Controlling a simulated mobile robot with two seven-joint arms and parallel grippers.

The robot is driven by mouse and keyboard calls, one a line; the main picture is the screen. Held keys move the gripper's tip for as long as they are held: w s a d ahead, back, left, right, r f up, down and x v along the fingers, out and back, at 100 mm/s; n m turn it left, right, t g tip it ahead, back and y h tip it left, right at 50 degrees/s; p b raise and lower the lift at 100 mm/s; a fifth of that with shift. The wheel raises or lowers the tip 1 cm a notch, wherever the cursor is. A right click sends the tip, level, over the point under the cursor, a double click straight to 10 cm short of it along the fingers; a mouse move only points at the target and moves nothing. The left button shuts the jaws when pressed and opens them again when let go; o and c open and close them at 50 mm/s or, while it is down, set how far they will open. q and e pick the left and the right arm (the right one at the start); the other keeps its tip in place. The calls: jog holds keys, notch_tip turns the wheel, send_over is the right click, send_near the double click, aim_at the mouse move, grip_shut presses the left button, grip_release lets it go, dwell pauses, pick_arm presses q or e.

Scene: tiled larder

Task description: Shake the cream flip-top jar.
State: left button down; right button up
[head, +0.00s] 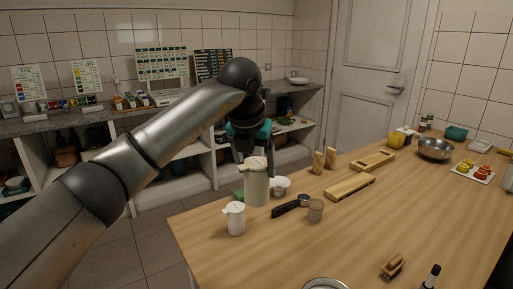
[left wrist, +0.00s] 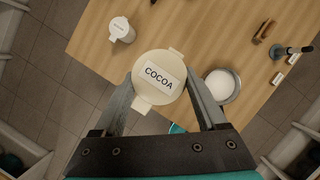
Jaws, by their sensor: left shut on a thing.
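The cream flip-top jar (head: 256,187) is upright in the head view, near the table's left part. In the left wrist view its round lid is seen from above, with a label reading COCOA (left wrist: 158,77). My left gripper (head: 254,160) is shut on the jar, with one finger on each side of it in the left wrist view (left wrist: 158,88). The jar appears to be above the tabletop, though its base clearance is hard to judge. My right gripper is not in view.
A smaller white lidded jar (head: 235,220) stands left of the held jar. A white cup (head: 281,187), a dark-handled scoop (head: 290,207) and a brownish cup (head: 315,211) are close on its right. The front middle of the wooden table (head: 275,252) is clear.

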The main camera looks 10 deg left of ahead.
pick_arm(q)
jog(key=r, duration=0.7)
jog(key=shift+s+d+r, duration=0.1)
jog(key=shift+s+d, duration=0.05)
jog(key=shift+d, duration=0.05)
notch_tip(320, 180, down, 6)
jog(key=shift+f, duration=0.2)
jog(key=shift+a+f, duration=0.15)
jog(key=shift+r, duration=0.2)
jog(key=shift+f, duration=0.1)
